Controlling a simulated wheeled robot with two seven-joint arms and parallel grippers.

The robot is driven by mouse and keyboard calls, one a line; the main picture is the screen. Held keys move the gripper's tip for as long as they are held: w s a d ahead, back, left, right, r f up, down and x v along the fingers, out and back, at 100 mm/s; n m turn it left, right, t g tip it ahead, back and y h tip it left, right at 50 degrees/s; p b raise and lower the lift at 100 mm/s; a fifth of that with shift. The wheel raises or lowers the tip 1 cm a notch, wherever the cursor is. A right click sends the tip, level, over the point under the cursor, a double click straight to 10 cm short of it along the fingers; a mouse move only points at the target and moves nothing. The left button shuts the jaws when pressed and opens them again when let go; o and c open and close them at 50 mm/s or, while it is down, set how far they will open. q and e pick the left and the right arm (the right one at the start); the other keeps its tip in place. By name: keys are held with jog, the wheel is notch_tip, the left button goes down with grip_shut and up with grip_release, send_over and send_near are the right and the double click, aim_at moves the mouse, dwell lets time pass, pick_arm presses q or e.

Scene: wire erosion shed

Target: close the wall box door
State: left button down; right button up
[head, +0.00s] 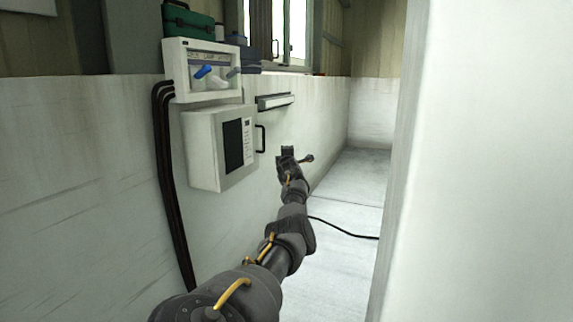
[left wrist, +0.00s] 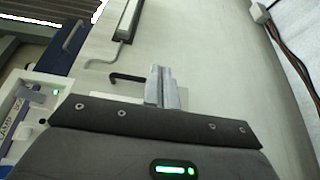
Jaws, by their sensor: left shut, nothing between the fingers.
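The wall box (head: 203,150) is a white box on the left wall. Its front has a dark panel (head: 238,145), a label strip and a black handle (head: 261,138) at the far edge. The door looks about flush with the box, but I cannot tell whether a gap remains at its edge. My left gripper (head: 288,152) is shut and empty, to the right of the handle and apart from it in the head view. In the left wrist view its closed fingers (left wrist: 164,88) point at the pale wall, with a black handle (left wrist: 126,78) just left of them. My right gripper is not in view.
Dark cables (head: 163,170) run down the wall.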

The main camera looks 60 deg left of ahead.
pick_arm(q)
jog(key=v, duration=0.9)
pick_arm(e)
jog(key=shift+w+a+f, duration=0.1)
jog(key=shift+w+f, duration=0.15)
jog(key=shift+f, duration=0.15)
pick_arm(q)
jog(key=shift+a+f, duration=0.1)
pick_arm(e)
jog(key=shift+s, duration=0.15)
